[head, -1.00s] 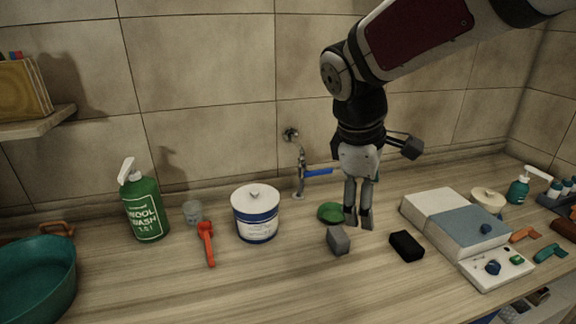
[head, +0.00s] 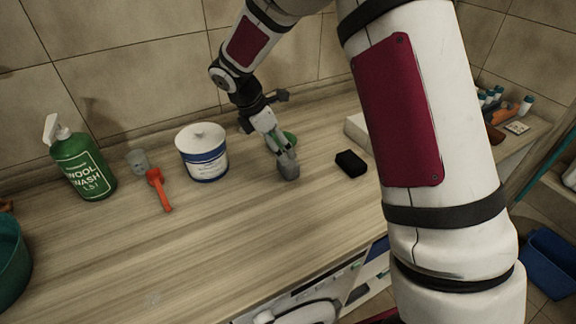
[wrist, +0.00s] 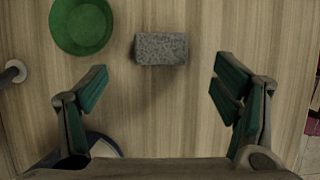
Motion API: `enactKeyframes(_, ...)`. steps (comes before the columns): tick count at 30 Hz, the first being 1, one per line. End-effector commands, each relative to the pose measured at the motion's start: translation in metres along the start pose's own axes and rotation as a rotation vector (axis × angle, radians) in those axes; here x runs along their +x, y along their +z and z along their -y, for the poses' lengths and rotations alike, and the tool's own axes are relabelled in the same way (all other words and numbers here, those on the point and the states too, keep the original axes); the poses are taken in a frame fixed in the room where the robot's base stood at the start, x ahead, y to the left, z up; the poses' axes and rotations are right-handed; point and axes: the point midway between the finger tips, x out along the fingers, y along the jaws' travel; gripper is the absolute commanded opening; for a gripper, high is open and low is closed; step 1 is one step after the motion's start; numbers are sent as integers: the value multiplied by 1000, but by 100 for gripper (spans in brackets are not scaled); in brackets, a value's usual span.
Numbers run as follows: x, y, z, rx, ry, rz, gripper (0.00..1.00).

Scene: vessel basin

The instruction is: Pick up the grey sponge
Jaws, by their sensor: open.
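The grey sponge (wrist: 161,49) is a small speckled block lying on the wooden counter. In the wrist view it sits near the top middle, ahead of the gap between my fingers and apart from them. In the head view the sponge (head: 289,171) is at the fingertips and partly hidden by them. My gripper (head: 283,152) points down at the sponge from above. Its fingers are spread wide with nothing between them, as the wrist view of my gripper (wrist: 160,88) shows.
A green round dish (wrist: 82,26) lies left of the sponge. A black sponge (head: 351,163) lies to its right. A white tub (head: 203,152), an orange-red tool (head: 159,189), a clear cup (head: 139,161) and a green wash bottle (head: 82,163) stand left. The front counter is clear.

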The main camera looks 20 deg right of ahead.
Motion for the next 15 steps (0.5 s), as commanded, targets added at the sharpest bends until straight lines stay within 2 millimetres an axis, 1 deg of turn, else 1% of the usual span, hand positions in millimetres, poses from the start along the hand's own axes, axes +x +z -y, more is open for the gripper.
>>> enactKeyframes(1,8,0,1,-1,-2,0,82)
enactKeyframes(3,18,0,1,-1,-2,0,82)
enactKeyframes(11,36,1,1,1,-1,0,82)
enactKeyframes(15,55,3,4,0,-3,-1,82)
